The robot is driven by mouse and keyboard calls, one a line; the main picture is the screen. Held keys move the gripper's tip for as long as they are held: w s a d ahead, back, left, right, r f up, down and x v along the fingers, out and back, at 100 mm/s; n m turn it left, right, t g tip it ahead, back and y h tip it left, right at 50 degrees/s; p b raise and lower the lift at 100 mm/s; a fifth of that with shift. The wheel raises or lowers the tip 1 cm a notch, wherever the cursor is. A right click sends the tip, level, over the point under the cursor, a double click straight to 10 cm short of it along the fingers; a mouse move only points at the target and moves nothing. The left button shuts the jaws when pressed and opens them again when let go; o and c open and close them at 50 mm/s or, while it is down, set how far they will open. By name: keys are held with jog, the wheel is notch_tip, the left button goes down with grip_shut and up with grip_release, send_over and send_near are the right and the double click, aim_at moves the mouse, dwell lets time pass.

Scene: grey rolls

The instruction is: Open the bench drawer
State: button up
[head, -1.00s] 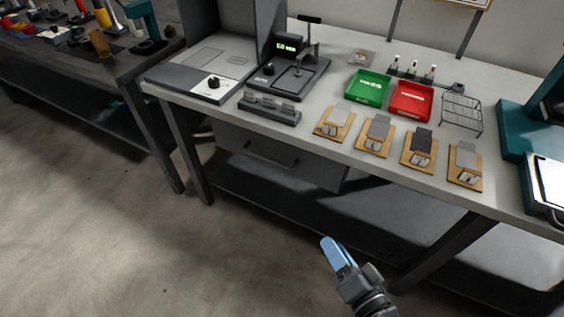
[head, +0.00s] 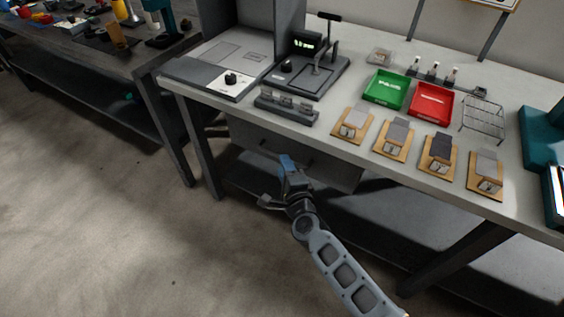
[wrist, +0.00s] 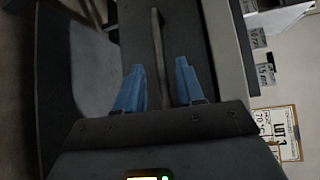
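The bench drawer (head: 335,170) is a grey box front under the bench top, and it looks shut. Its bar handle (wrist: 157,40) shows in the wrist view, running lengthwise in front of the dark drawer face (wrist: 184,35). My gripper (head: 286,160) is in front of the drawer in the head view. In the wrist view, its two blue fingers (wrist: 160,66) are apart, with the handle between them. I see gaps on both sides of the handle. In the head view my gripper hides part of the handle.
The bench top (head: 345,80) overhangs the drawer and carries a green tray (head: 386,89), a red tray (head: 431,103) and several wooden boards. A bench leg (head: 205,150) stands left of the drawer. A lower shelf (head: 365,220) lies below. The floor (head: 110,230) in front is clear.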

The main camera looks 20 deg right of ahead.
jog(key=w, duration=0.3)
jog(key=shift+w+d+f+b, duration=0.15)
jog(key=shift+d+f+b, duration=0.1)
jog(key=shift+b, duration=0.15)
grip_shut()
dwell(0.3)
